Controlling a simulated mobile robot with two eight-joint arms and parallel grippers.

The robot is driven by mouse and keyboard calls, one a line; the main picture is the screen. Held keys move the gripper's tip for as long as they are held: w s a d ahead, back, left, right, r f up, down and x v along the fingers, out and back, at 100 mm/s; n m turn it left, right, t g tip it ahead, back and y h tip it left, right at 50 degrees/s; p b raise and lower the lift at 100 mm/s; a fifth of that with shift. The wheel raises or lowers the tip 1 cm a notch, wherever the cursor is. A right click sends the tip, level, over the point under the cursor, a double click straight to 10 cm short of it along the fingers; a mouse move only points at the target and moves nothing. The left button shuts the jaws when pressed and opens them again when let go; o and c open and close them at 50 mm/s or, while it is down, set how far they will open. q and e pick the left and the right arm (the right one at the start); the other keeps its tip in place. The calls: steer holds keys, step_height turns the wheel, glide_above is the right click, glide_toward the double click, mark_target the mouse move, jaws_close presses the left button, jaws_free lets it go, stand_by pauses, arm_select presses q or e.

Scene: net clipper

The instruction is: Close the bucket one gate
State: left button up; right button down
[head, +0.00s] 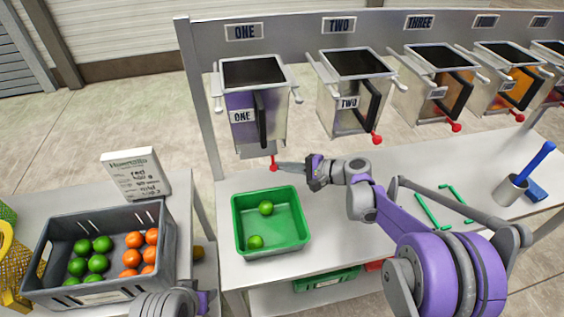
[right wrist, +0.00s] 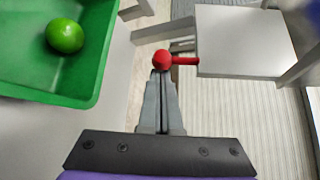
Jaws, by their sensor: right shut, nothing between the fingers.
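Bucket one (head: 240,105) is a metal hopper with a label reading ONE, hanging from the rack at the left. Its red gate knob (head: 273,166) sits below the bucket. In the right wrist view the red knob (right wrist: 162,61) is on a short red rod, under the metal gate (right wrist: 240,42). My right gripper (head: 282,168) is shut and empty, its tips right at the knob; I cannot tell whether they touch. The shut fingertips (right wrist: 159,76) also show just short of the knob in the wrist view. Only a part of my left arm shows at the bottom edge; its fingers are hidden.
A green tray (head: 235,222) with two limes stands on the white table (head: 345,235) below bucket one. A grey crate (head: 169,240) of limes and oranges is at the left. Bucket two (head: 345,90) and several more hang to the right. A cup (head: 510,190) stands far right.

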arm_select(q)
step_height(320, 180, up, 7)
steer(key=w+p, duration=0.2)
steer(key=p, duration=0.3)
steer(key=shift+w+t, duration=0.25)
steer(key=shift+t, duration=0.05)
arm_select(e)
steer(key=s+d+r+m+g+h, duration=0.1)
steer(key=s+r+g, duration=0.1)
steer(key=s+r, duration=0.3)
steer(key=s+d+r+m+g+h, duration=0.1)
steer(key=s+r, duration=0.4)
steer(key=r, duration=0.5)
steer(key=shift+s+m+g, duration=0.35)
steer(key=shift+m+g, duration=0.15)
steer(key=shift+m, duration=0.2)
arm_select(q)
steer(key=shift+r, duration=0.1)
arm_select(e)
steer(key=shift+d+r, duration=0.1)
